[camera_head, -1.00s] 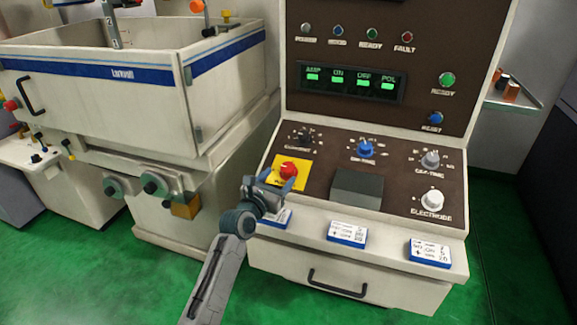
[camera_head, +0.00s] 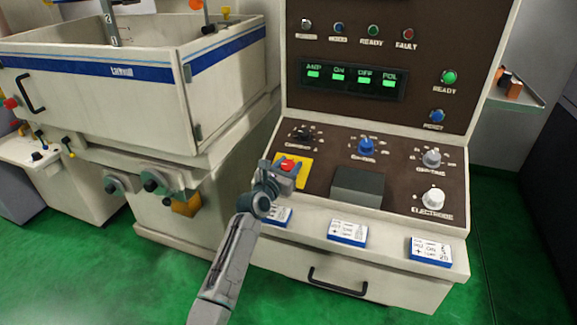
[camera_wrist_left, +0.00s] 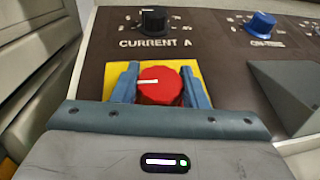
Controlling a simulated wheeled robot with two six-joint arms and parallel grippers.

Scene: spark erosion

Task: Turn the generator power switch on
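The red switch knob (camera_wrist_left: 160,86) sits on a yellow plate (camera_wrist_left: 205,76) on the sloping control panel; its white pointer line points left in the wrist view. In the head view the knob (camera_head: 288,165) is partly hidden by my gripper. My left gripper (camera_head: 281,168) is at the knob, with one blue finger on each side of it in the wrist view (camera_wrist_left: 160,88). The fingers look open around the knob, very close to its sides; I cannot tell whether they touch. My right gripper is not in view.
A black CURRENT knob (camera_wrist_left: 153,20) lies just beyond the red knob, and a blue knob (camera_head: 366,146) to its right. A grey raised block (camera_head: 357,187) stands to the right. Blue-edged label cards (camera_head: 347,232) line the panel's front edge. A white machine tank (camera_head: 110,95) stands left.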

